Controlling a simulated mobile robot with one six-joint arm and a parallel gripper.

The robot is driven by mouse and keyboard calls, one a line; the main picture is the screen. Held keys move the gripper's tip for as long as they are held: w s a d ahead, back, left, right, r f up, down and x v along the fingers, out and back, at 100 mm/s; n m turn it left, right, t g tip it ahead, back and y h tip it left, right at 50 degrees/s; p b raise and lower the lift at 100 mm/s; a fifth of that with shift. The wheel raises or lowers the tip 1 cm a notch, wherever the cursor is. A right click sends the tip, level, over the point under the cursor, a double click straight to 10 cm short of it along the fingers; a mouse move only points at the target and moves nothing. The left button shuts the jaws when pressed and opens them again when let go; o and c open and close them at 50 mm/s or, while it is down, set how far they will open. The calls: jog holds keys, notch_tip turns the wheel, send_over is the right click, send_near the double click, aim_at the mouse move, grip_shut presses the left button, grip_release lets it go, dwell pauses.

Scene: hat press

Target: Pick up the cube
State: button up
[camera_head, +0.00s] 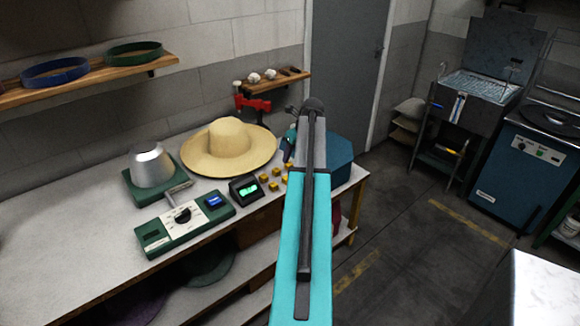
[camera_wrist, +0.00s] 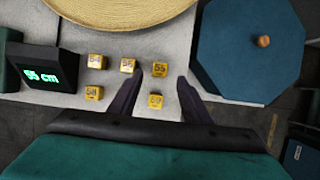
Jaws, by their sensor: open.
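Several small yellow cubes with dark numbers (camera_head: 264,178) stand on the grey bench, near its front edge. In the wrist view one reads 55 (camera_wrist: 160,70), just beyond and between my fingertips. Another, seemingly 59 (camera_wrist: 155,101), shows between my fingers, nearer the palm. The others, perhaps 54 (camera_wrist: 96,62), 56 (camera_wrist: 128,66) and 58 (camera_wrist: 93,93), lie to the left of my fingers. My gripper (camera_wrist: 160,78) is open and empty, pointing down over the cubes. A black display box (camera_wrist: 48,75) left of them reads 55 cm. My arm hides most of my gripper in the head view.
A straw hat (camera_head: 229,148) lies behind the cubes. A teal octagonal box with a wooden knob (camera_wrist: 248,50) stands to the right. A green control panel (camera_head: 184,220) is at the left. The bench edge is close in front.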

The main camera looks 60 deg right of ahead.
aim_at(289, 164)
jog(key=shift+f, duration=0.1)
jog(key=shift+p+x, duration=0.85)
jog(key=shift+x, duration=0.45)
jog(key=shift+p+x, duration=0.3)
jog(key=shift+x, duration=0.9)
grip_shut()
